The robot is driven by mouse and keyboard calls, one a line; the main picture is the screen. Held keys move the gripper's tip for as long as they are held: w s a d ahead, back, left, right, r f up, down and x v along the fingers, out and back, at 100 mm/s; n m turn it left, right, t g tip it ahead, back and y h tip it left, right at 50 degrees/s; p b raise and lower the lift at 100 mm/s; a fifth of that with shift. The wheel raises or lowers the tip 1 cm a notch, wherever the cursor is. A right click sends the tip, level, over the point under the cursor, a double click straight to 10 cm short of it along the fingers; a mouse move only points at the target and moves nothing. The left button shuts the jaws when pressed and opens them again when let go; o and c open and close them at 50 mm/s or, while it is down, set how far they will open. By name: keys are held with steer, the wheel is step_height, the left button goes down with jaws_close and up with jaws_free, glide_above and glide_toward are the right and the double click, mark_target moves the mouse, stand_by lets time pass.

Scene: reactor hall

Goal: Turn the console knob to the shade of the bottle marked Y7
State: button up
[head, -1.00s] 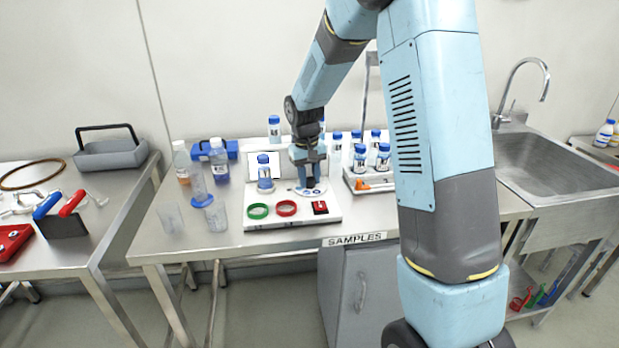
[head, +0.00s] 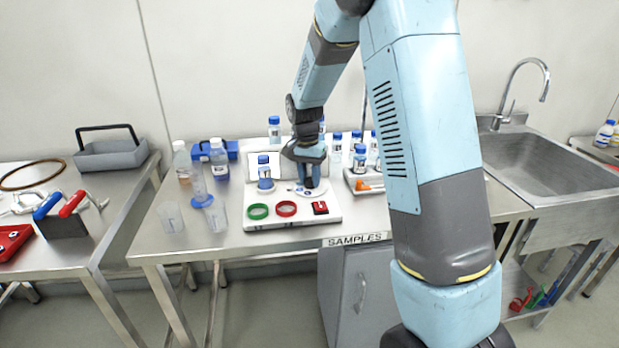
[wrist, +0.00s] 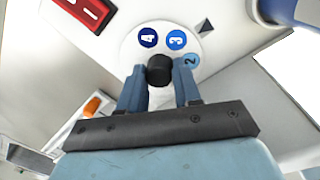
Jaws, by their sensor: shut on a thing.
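The white console (head: 330,218) stands on the bench with its round dial (head: 296,192) at the back right. In the wrist view the dark knob (wrist: 159,70) is between my gripper's fingers (wrist: 158,86), which are shut on it. The dial (wrist: 134,50) bears blue patches 4 (wrist: 148,38), 3 (wrist: 176,40) and 2 (wrist: 191,60). A dark triangle (wrist: 205,26) on the console lies outside the dial's edge, closest to patch 3. A blue-capped bottle (head: 265,172) stands on the console left of my gripper (head: 309,180). Bottle markings are too small to read.
More blue-capped bottles (head: 360,158) stand right of my gripper. Clear beakers (head: 216,217) stand left. The front bench edge is clear.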

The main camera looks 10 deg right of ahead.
steer(key=shift+w+m, duration=0.1)
steer(key=shift+m, duration=0.2)
steer(key=o, duration=1.1)
steer(key=shift+c, duration=0.2)
step_height(320, 180, up, 14)
steer(key=shift+w+a+f, duration=0.15)
steer(key=shift+w+a, duration=0.15)
steer(key=shift+a, duration=0.1)
